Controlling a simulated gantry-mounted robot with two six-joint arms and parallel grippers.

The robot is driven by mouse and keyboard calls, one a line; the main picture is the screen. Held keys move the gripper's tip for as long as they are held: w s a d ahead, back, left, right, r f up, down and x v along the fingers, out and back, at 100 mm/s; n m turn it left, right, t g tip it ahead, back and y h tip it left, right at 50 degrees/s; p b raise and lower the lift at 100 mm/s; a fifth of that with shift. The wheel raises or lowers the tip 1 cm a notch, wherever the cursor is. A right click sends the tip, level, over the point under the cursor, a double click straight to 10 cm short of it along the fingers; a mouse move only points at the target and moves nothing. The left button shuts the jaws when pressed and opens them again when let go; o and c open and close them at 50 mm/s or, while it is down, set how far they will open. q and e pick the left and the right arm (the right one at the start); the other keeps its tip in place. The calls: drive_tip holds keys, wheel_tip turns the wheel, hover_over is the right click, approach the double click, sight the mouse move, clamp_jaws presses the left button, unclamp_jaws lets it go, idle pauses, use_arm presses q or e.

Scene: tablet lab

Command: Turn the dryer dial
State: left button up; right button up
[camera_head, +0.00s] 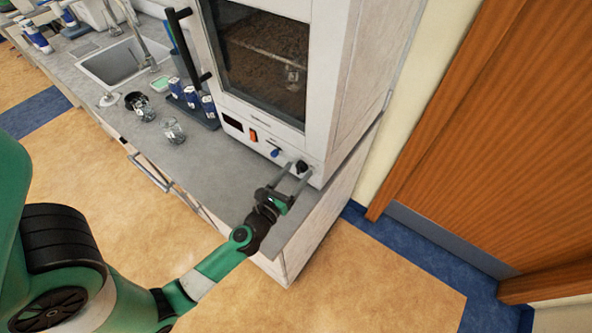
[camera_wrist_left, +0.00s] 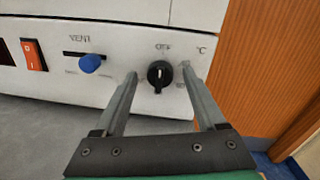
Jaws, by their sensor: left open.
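The dryer (camera_head: 265,60) is a white cabinet with a dark window, standing on the grey bench. Its black dial (camera_wrist_left: 160,74) is on the right of the lower front panel, with "°C" printed near it; it also shows in the head view (camera_head: 301,167). My left gripper (camera_wrist_left: 158,78) is open, and its two fingers point at the panel on either side of the dial. I cannot tell whether the fingertips touch it. In the head view the left gripper (camera_head: 294,170) is at the dryer's lower right corner. My right gripper is not in view.
A blue vent knob (camera_wrist_left: 91,63) and an orange switch (camera_wrist_left: 34,54) sit left of the dial. Glass beakers (camera_head: 173,131) and a rack of blue-labelled bottles (camera_head: 207,118) stand on the bench left of the dryer. A wooden door (camera_head: 490,120) is at right.

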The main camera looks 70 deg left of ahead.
use_arm(q)
drive_tip(key=shift+w+a, duration=0.1)
drive_tip(key=shift+w, duration=0.05)
clamp_jaws()
